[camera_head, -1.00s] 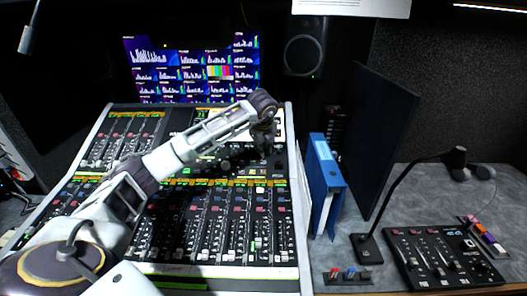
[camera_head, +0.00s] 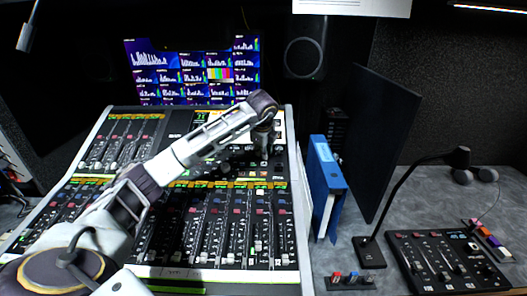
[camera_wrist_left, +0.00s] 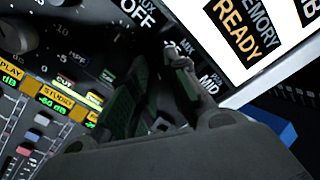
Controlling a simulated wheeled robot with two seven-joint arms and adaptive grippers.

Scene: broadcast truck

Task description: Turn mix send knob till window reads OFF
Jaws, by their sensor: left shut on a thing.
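My left gripper (camera_head: 264,150) reaches down onto the upper right part of the mixing console (camera_head: 291,262). In the left wrist view the same gripper (camera_wrist_left: 158,98) is shut on a knob at the panel; the fingers hide nearly all of the knob. Above the fingers, a window headed MIX (camera_wrist_left: 185,46) is partly covered by one finger, and I cannot read its value. Beside it an AUX window (camera_wrist_left: 137,13) reads OFF, and another window (camera_wrist_left: 208,80) reads MID. My right gripper is not in view.
A bright screen (camera_wrist_left: 245,35) reading MEMORY READY borders the knob panel. Rows of faders fill the console's front. A blue binder (camera_head: 325,185) stands right of the console, with a gooseneck microphone (camera_head: 405,200) and small control box (camera_head: 445,262) beyond. Monitors (camera_head: 192,75) stand behind.

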